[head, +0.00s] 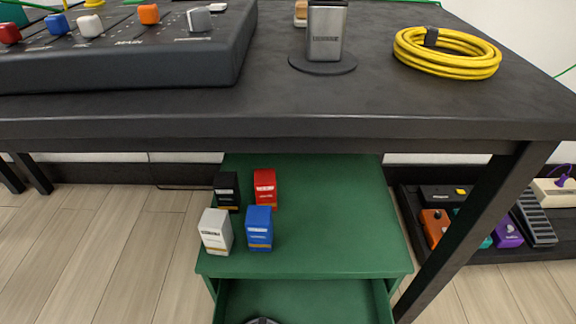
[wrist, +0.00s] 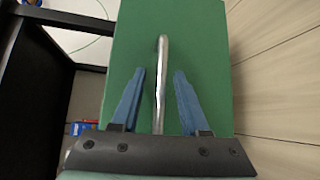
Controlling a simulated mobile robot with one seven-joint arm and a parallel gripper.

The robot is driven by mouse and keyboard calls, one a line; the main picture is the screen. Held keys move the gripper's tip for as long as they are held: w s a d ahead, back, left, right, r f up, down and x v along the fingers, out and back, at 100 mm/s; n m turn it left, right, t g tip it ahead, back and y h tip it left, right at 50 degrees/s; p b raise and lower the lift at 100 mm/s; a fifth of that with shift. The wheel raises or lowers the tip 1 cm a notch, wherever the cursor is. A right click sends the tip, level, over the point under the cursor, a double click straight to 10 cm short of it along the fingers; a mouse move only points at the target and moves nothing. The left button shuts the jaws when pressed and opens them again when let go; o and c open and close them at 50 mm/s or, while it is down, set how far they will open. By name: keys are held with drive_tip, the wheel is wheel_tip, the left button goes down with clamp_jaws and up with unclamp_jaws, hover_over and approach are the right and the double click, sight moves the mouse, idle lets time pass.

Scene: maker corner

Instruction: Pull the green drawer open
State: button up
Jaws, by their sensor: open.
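The green drawer (head: 383,302) stands pulled out from under the green cabinet top (head: 330,215), and its inside shows at the bottom of the head view. How far out it reaches is cut off there. In the wrist view, the green drawer front (wrist: 205,50) fills the middle, with a silver bar handle (wrist: 162,55) on it. My gripper (wrist: 159,75) is open, its two blue fingers on either side of the handle with gaps to it. A small dark shape at the head view's bottom edge is too cut off to identify.
Four small boxes, white (head: 216,232), blue (head: 259,228), black (head: 227,190) and red (head: 265,188), stand on the cabinet top. The black table (head: 300,128) overhangs it. A table leg (head: 470,225) and a pedal board (head: 495,252) stand to the right.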

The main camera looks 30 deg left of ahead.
drive_tip(key=shift+s, duration=0.1)
drive_tip(key=p+v, duration=0.4)
drive_tip(key=v, duration=0.8)
drive_tip(key=shift+s, duration=0.4)
drive_tip(key=shift+r, duration=0.1)
